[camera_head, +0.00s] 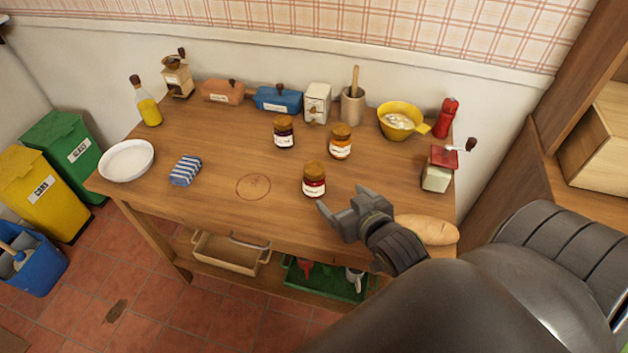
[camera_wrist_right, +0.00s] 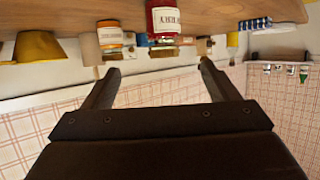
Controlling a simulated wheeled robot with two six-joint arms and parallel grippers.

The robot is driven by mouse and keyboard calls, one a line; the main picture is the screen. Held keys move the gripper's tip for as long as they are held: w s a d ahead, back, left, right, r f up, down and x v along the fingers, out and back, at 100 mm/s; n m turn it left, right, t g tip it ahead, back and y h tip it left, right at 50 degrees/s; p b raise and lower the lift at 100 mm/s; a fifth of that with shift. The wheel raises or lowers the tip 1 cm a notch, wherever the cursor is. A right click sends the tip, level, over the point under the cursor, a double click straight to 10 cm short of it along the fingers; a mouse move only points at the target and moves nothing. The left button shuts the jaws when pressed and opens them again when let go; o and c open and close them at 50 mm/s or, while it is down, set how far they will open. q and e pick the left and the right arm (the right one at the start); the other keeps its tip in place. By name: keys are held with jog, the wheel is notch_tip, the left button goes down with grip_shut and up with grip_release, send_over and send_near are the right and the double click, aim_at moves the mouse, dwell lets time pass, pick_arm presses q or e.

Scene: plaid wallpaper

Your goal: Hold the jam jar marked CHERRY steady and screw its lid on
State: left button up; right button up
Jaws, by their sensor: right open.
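The jam jar with dark red contents (camera_head: 314,187) stands upright near the front middle of the table. In the right wrist view, which is upside down, its label (camera_wrist_right: 166,20) shows letters ending in "RRY". A brown-gold lid (camera_head: 314,168) sits on its top; I cannot tell whether it is screwed tight. My right gripper (camera_head: 343,202) is open and empty, just right and in front of this jar, apart from it. In the right wrist view the jar lies beyond the open fingertips (camera_wrist_right: 160,68), between their lines. My left gripper is not in view.
A dark jar (camera_head: 284,140) and an orange jar (camera_head: 340,147) stand behind. Bread (camera_head: 428,230) lies right of my gripper, and a grinder (camera_head: 438,170) behind it. A striped cloth (camera_head: 185,171) and plate (camera_head: 126,160) are at left. The table around the marked circle (camera_head: 253,187) is clear.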

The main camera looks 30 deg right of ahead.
aim_at(320, 179)
jog(key=x, duration=0.9)
jog(key=shift+w+p, duration=0.25)
jog(key=shift+p, duration=0.1)
jog(key=shift+w+d+f, duration=0.15)
jog(key=shift+w+f, duration=0.15)
jog(key=shift+w, duration=0.2)
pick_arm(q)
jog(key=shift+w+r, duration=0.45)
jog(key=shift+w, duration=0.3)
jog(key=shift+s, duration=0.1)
pick_arm(e)
jog(key=shift+w+f, duration=0.15)
jog(key=shift+w, duration=0.4)
jog(key=shift+a+p+x, duration=0.15)
jog(key=shift+p+x, duration=0.05)
jog(key=shift+x, duration=0.85)
jog(key=shift+a+p+x, duration=0.1)
jog(key=shift+p+x, duration=0.1)
jog(key=shift+x, duration=0.8)
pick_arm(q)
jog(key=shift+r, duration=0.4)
pick_arm(e)
jog(key=c, duration=1.2)
